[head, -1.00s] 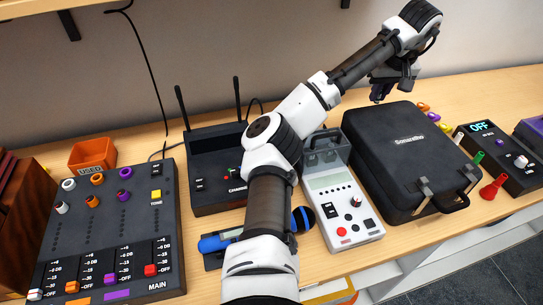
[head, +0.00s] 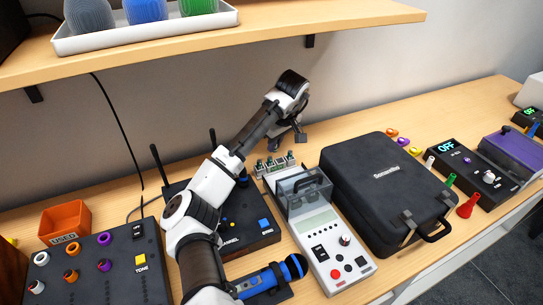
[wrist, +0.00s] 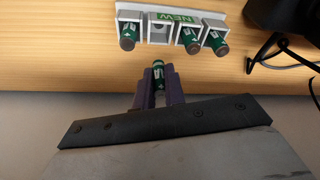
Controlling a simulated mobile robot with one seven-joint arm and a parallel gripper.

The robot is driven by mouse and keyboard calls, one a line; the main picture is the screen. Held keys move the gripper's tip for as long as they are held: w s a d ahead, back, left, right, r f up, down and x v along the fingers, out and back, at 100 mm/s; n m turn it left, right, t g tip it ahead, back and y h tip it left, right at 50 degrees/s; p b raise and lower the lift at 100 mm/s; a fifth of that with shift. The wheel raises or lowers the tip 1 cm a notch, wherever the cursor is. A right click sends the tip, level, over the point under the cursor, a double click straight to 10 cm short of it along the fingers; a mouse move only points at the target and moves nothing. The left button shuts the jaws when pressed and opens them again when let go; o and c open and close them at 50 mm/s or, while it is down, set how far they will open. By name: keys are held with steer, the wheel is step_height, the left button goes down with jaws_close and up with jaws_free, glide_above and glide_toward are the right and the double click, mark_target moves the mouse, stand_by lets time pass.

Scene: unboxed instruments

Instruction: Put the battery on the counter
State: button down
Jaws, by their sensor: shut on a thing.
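My gripper (wrist: 158,84) is shut on a green battery (wrist: 158,73), which sits between its purple fingers in the wrist view. In the head view my gripper (head: 287,140) is at the back of the counter (head: 350,126), near the wall; the held battery cannot be made out there. A white holder marked NEW (wrist: 172,18) lies just ahead of the held battery in the wrist view. Three of its slots hold green batteries and one slot is empty. The held battery appears apart from the holder. The holder also shows in the head view (head: 277,163), behind the grey tester.
The grey tester (head: 322,245) with a clear cover and the black case (head: 385,185) stand in front. An orange bin marked USED (head: 65,223) is at left. A shelf (head: 300,32) overhangs the back. Bare counter lies behind the case.

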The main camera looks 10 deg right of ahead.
mark_target(275, 152)
steer(key=shift+f+p, duration=0.55)
steer(key=shift+f, duration=1.3)
steer(key=shift+f, duration=0.2)
steer(key=c, duration=1.7)
jaws_free()
steer(key=shift+c, duration=0.2)
steer(key=shift+r, duration=0.1)
steer(key=v, duration=1.2)
steer(key=shift+b, duration=0.4)
steer(key=shift+r, duration=0.15)
